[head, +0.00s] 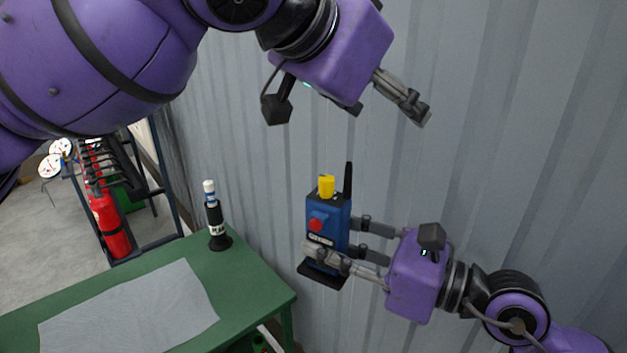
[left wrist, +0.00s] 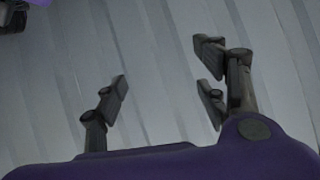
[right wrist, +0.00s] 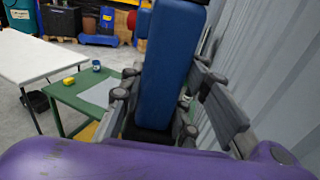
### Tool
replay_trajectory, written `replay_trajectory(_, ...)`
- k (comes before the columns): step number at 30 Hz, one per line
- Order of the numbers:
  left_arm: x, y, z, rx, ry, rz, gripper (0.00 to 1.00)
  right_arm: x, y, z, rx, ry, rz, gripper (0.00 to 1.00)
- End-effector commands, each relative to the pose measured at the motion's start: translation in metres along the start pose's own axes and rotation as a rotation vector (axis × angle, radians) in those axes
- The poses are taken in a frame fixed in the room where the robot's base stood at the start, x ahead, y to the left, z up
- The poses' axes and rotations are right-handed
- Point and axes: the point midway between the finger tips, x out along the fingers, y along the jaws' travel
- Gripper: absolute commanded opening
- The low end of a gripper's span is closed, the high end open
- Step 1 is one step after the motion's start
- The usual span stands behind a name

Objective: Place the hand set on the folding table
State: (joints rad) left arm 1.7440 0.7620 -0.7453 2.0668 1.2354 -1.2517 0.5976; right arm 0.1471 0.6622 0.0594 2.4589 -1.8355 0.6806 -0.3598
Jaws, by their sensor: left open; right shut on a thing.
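The hand set (head: 328,222) is a blue radio-like unit with a red button, yellow knob, black antenna and black base. My right gripper (head: 335,242) is shut around its body and holds it upright in the air, right of the green table. In the right wrist view the hand set's blue side (right wrist: 170,75) stands between the fingers. My left gripper (head: 415,105) is open and empty, above and right of the hand set; its spread fingers also show in the left wrist view (left wrist: 165,88). A white-topped table (right wrist: 38,55), apparently the folding table, shows in the right wrist view.
A green table (head: 250,280) carries a grey mat (head: 130,310) and a black torch-like item (head: 216,225). The right wrist view shows a yellow object (right wrist: 69,80) there. A corrugated wall (head: 480,150) stands close behind my grippers. Red extinguishers (head: 108,222) stand on a rack.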

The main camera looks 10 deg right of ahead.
Motion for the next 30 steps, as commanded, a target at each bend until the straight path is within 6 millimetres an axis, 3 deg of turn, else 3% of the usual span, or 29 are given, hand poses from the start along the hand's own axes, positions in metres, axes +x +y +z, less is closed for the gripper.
replay_trajectory(3,-0.025,0.009,0.025,-0.063,-0.18,-0.036,0.66,0.0,0.0,0.001,-0.001,-0.003,0.0,0.0)
replay_trajectory(9,-0.044,0.016,0.095,-0.227,-0.465,-0.062,0.66,0.0,0.0,0.001,0.0,-0.002,0.0,0.0)
replay_trajectory(15,-0.063,0.02,0.128,-0.341,-0.623,-0.108,0.66,0.0,0.0,0.001,-0.001,-0.003,0.0,0.0)
replay_trajectory(20,-0.056,0.018,0.135,-0.368,-0.626,-0.125,0.66,0.0,0.0,0.001,-0.001,-0.003,0.0,0.0)
replay_trajectory(30,-0.007,0.018,0.17,-0.367,-0.625,-0.123,0.66,0.0,0.0,0.001,-0.001,-0.003,0.0,0.0)
